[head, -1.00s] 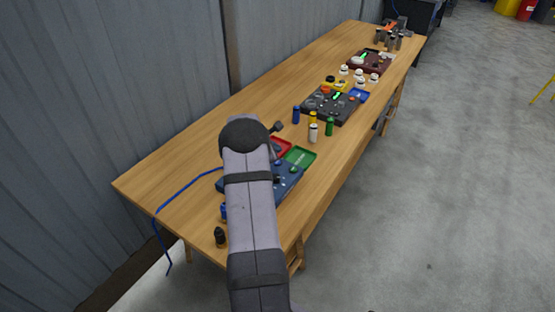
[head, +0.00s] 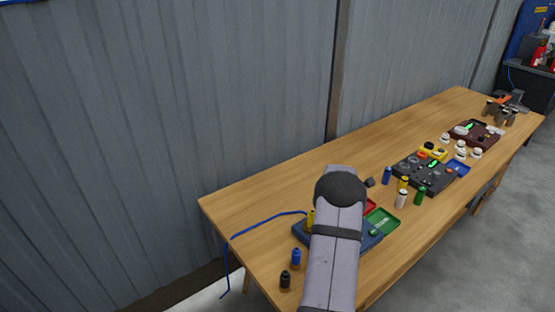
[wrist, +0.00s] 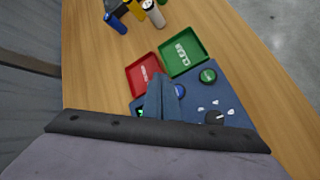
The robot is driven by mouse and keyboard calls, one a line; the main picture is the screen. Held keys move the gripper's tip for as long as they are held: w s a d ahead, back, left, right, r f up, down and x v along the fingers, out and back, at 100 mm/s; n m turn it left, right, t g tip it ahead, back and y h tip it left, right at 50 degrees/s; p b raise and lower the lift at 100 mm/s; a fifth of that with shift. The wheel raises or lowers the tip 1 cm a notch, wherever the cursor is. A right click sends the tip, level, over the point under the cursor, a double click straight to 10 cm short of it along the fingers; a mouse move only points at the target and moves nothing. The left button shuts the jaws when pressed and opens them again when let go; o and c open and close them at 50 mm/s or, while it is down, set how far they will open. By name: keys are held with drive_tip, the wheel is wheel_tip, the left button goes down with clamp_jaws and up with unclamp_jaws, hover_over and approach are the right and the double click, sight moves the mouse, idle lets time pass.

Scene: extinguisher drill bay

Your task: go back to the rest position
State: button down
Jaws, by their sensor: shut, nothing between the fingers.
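My gripper (wrist: 163,95) shows in the wrist view as a narrow blue-grey wedge over the near blue panel (wrist: 232,108). It is shut and holds nothing. I cannot tell whether it touches the panel. In the head view my arm reaches over the front of the bench (head: 262,192) and hides the gripper and part of the blue panel (head: 303,235). The red tray (wrist: 143,73) and green tray (wrist: 183,51) adjoin the panel's far side and look empty of cylinders.
Blue (head: 387,175), white (head: 430,199) and green (head: 420,196) cylinders stand beyond the trays. A black cylinder (head: 285,280) stands at the near end. A dark panel (head: 420,175) lies farther along. A corrugated wall (head: 150,110) runs behind. The bench's back-left top is bare.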

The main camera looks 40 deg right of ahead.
drive_tip(key=w+a+r+m+y, duration=0.2)
drive_tip(key=a+r, duration=0.1)
drive_tip(key=a, duration=1)
drive_tip(key=w+a+r+m+y, duration=0.2)
drive_tip(key=a+m, duration=0.1)
drive_tip(key=a, duration=1)
drive_tip(key=s+a+m+y, duration=0.1)
drive_tip(key=s+a, duration=0.4)
drive_tip(key=a, duration=0.5)
drive_tip(key=s+a+m+y, duration=0.2)
drive_tip(key=s+a, duration=0.4)
drive_tip(key=a, duration=0.4)
drive_tip(key=s+a+r+m+g+y, duration=0.1)
drive_tip(key=s+a+m+y, duration=0.1)
drive_tip(key=s+a, duration=0.4)
drive_tip(key=a, duration=0.4)
wheel_tip(320, 180, down, 21)
drive_tip(key=b, duration=2.1)
drive_tip(key=shift+f, duration=0.15)
